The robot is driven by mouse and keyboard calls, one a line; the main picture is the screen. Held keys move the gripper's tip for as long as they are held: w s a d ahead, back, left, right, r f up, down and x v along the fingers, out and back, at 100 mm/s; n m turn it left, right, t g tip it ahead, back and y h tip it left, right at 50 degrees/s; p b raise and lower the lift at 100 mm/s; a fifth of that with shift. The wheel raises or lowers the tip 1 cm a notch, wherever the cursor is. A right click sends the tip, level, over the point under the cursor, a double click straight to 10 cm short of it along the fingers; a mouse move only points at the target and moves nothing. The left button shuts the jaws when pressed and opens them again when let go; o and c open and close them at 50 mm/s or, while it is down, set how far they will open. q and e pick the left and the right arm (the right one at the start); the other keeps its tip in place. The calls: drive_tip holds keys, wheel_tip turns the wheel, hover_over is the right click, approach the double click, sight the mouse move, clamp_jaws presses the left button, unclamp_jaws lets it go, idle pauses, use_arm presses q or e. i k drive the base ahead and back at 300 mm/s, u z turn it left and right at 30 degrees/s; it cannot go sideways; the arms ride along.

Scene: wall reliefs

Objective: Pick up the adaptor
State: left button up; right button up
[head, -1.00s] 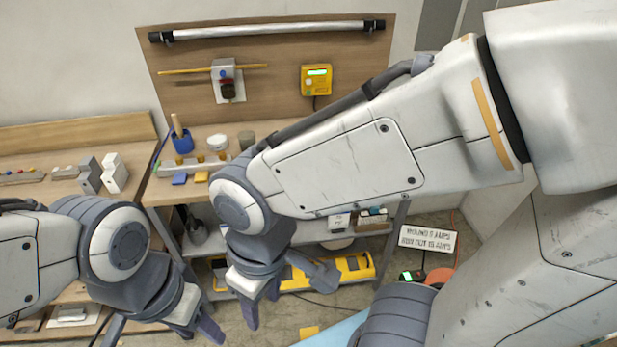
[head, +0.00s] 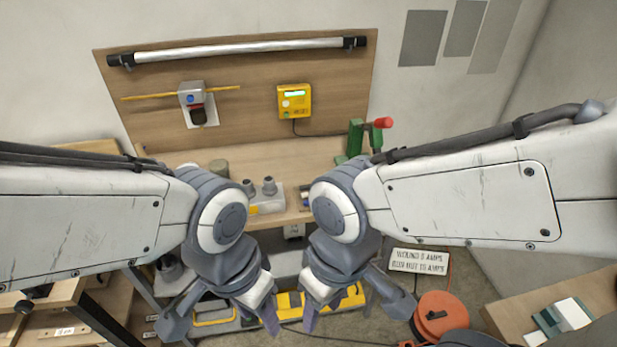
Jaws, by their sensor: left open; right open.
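I cannot tell which thing in view is the adaptor. A grey block with round stubs and a yellow patch (head: 266,199) sits on the bench between my arms, partly hidden. My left gripper (head: 222,318) is open and empty, in front of the bench and over the lower shelf area. My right gripper (head: 354,310) is open and empty, to the right of it at similar height. My forearms hide much of the bench top.
A wooden bench (head: 290,155) stands under a backboard with a yellow meter (head: 294,101). A green vice with a red knob (head: 368,135) is at its right. A sign (head: 419,261) and an orange reel (head: 443,316) are on the right. Another table (head: 590,296) is lower right.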

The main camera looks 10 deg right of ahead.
sight(269, 188)
drive_tip(key=z, duration=0.1)
drive_tip(key=i, duration=0.85)
drive_tip(key=u, duration=0.3)
